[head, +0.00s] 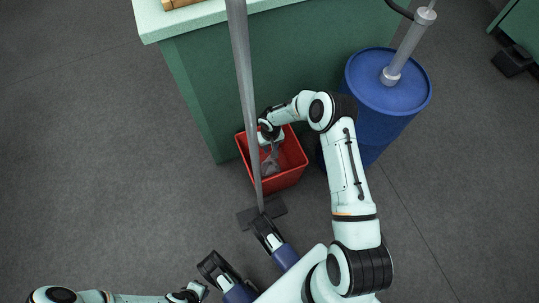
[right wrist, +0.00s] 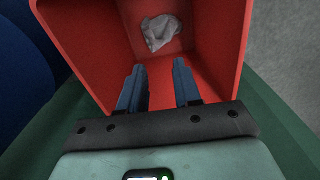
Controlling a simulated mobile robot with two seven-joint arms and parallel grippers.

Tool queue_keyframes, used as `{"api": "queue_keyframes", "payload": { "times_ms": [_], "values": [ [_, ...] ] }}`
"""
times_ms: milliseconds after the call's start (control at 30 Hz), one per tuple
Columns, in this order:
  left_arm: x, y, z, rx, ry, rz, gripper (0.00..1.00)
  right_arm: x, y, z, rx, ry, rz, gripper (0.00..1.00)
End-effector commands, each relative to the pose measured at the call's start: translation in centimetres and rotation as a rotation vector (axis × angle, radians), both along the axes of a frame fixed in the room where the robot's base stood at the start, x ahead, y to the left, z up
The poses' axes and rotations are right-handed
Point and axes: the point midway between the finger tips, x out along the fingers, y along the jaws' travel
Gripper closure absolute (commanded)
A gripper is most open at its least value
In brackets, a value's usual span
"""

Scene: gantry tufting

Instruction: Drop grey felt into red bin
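The red bin (head: 292,178) stands on the floor against the green cabinet, and its inside fills much of the right wrist view (right wrist: 213,75). The grey felt (right wrist: 160,32) lies crumpled in the bin, apart from my fingers; a grey patch of it shows in the head view (head: 269,165). My right gripper (right wrist: 158,85) points down into the bin with its two fingers apart and nothing between them; in the head view it is over the bin's back edge (head: 270,140). My left arm's end (head: 190,292) is at the bottom edge, its fingers not clear.
A green cabinet (head: 215,95) with a pale top stands behind the bin. A blue drum (head: 375,125) with a grey pipe stands to the right. A grey pole (head: 243,70) crosses in front of the bin. Floor at left is clear.

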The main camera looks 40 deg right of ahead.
Motion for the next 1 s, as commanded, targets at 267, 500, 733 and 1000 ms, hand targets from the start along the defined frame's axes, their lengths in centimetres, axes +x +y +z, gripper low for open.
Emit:
{"api": "queue_keyframes", "payload": {
  "times_ms": [267,500,733,1000],
  "values": [
    [0.0,0.0,0.0,0.0,-0.001,0.0,1.0,0.0,0.0,0.0,0.0,0.0,0.0,0.35],
    [0.0,0.0,0.0,0.0,-0.001,0.0,1.0,0.0,0.0,0.0,0.0,0.0,0.0,0.0],
    [0.0,0.0,0.1,0.0,-0.001,0.0,1.0,0.0,0.0,0.1,0.0,0.0,0.0,0.0],
    [-0.1,0.0,1.4,0.0,-0.003,0.0,1.0,0.0,0.0,2.3,-0.001,0.0,0.001,0.0]
  ]
}}
